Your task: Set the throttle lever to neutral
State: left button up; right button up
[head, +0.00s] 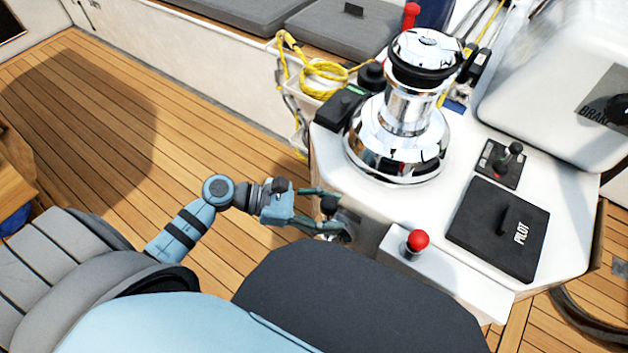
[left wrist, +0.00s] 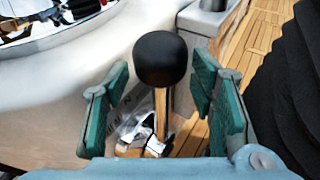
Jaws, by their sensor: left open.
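The throttle lever is a metal stalk with a round black knob (head: 329,204), on the side of the white console. In the left wrist view the black knob (left wrist: 160,59) stands between and just beyond my fingers, with the stalk below it. My left gripper (head: 322,208) is open, its two teal fingers on either side of the lever. It also shows in the left wrist view (left wrist: 162,105), with gaps between the pads and the stalk. My right gripper is not in view.
A red-knobbed lever (head: 417,241) stands on the console to the right. A chrome winch (head: 405,110) rises behind. A black PILOT panel (head: 500,228) and a small joystick (head: 509,158) are farther right. Wooden deck (head: 110,130) lies open at the left.

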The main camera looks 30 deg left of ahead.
pick_arm(q)
jog(key=v, duration=1.2)
